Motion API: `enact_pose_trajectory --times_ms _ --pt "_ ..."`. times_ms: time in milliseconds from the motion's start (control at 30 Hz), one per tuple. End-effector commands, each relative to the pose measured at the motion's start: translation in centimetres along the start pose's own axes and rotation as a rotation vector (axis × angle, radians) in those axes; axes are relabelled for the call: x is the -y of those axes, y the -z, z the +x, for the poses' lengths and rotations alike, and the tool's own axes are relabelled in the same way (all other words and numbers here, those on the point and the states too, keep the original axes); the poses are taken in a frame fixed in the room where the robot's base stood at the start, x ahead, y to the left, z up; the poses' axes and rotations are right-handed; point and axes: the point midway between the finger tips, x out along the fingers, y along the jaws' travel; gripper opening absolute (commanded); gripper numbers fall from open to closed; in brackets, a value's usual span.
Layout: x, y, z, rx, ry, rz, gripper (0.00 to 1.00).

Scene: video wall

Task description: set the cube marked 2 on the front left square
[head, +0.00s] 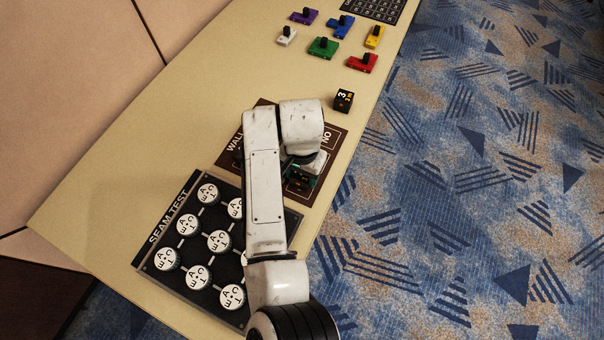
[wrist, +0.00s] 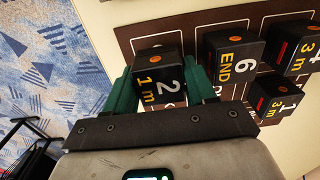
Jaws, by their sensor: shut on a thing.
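The black cube marked 2 (wrist: 160,76), with an orange dot on top and "1 m" on its side, sits between my gripper's green fingers (wrist: 158,84) in the wrist view. My gripper (head: 300,178) is shut on it, over the brown board (head: 336,146) in the head view, where my arm hides much of the board. The board (wrist: 180,31) has white-outlined squares. I cannot tell whether the cube touches it. Cubes marked 6 (wrist: 233,60), 4 (wrist: 296,50) and 1 (wrist: 274,98) stand to its right in the wrist view.
A cube marked 3 (head: 343,100) lies on the table (head: 130,150) beyond the board. Several coloured blocks with black knobs, such as a green one (head: 322,48), lie farther back. A seam test board (head: 158,281) with white discs is nearer. Carpet lies right of the table's edge.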

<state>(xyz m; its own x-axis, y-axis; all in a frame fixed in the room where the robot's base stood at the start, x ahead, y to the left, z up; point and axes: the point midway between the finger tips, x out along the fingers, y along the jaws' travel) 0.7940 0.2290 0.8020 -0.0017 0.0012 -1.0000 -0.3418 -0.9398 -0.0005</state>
Motion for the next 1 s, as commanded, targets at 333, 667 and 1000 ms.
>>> enact_pose_trajectory --times_ms 333,667,1000 --pt "0.0 0.0 1.4 -0.001 0.000 0.000 0.24" --pt "0.0 0.0 1.6 -0.001 0.000 -0.001 0.69" --pt "0.0 0.0 1.5 -0.001 0.000 -0.001 0.81"
